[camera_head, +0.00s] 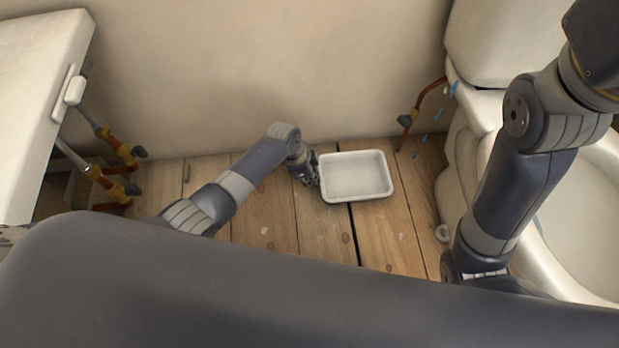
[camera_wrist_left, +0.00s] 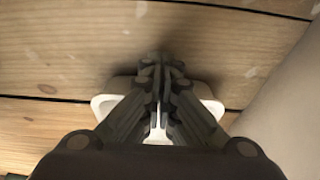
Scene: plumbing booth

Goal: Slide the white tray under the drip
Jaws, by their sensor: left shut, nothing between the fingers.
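The white tray (camera_head: 356,194) is a shallow rectangular dish lying flat on the wooden floor, in the middle of the head view. Blue drip drops (camera_head: 437,113) show near the toilet, to the right of the tray. My left gripper (camera_head: 312,178) is shut and empty, at the tray's left side; I cannot tell whether it touches the tray. In the left wrist view my shut fingers (camera_wrist_left: 160,75) cover much of the tray (camera_wrist_left: 102,104), whose corners show on both sides. My right gripper is not visible; only my right arm shows.
The toilet (camera_head: 462,170) stands on the right, with a copper pipe and valve (camera_head: 405,120) at the wall beside it. A white basin (camera_head: 45,90) with pipes and valves (camera_head: 112,160) is on the left. The floor (camera_head: 385,232) between tray and drops looks clear.

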